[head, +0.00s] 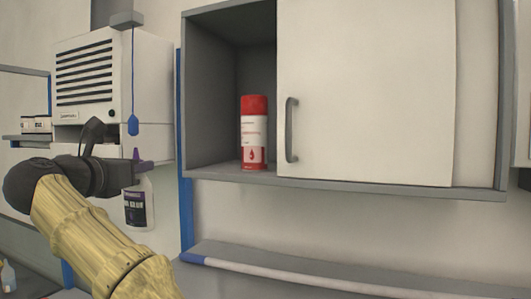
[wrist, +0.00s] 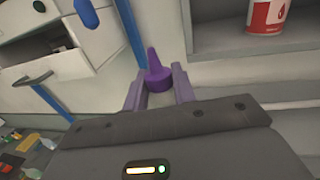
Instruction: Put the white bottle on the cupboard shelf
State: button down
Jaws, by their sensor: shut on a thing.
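The white bottle (head: 139,203) has a purple cap and a dark label. It hangs upright in the air in the head view, left of the cupboard and below its shelf level. My gripper (head: 138,172) is shut on it near the top. In the wrist view the purple cap (wrist: 156,75) shows between the two fingers of my gripper (wrist: 159,92); the bottle's body is hidden there. The cupboard shelf (head: 222,178) is open on its left side, and a sliding door (head: 365,95) with a grey handle covers the right part.
A red and white can (head: 254,135) stands on the shelf near the door edge; it also shows in the wrist view (wrist: 267,14). Free shelf room lies left of it. A blue post (head: 186,160) and a vented white box (head: 110,85) are left of the cupboard. A ledge (head: 300,272) runs below.

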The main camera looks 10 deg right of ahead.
jog(key=s+d+r+p, duration=0.3)
jog(key=s+d+r, duration=0.1)
jog(key=r, duration=0.5)
jog(key=s+d+r+p, duration=0.3)
jog(key=s+d+r, duration=0.1)
jog(key=r, duration=0.5)
jog(key=shift+d+r, duration=0.3)
jog(key=shift+d, duration=0.05)
jog(key=d+f+p+x, duration=0.1)
jog(key=p+x, duration=0.1)
jog(key=x, duration=0.7)
jog(key=s+d+f+p+x, duration=0.1)
jog(key=f+p+x, duration=0.1)
jog(key=x, duration=0.8)
jog(key=shift+d+p, duration=0.4)
jog(key=shift+p, duration=0.2)
jog(key=shift+w+d+f, duration=0.1)
jog(key=shift+w+f, duration=0.05)
jog(key=shift+f, duration=0.1)
jog(key=shift+w+d+f, duration=0.1)
jog(key=shift+w+f, duration=0.05)
jog(key=shift+f, duration=1.6)
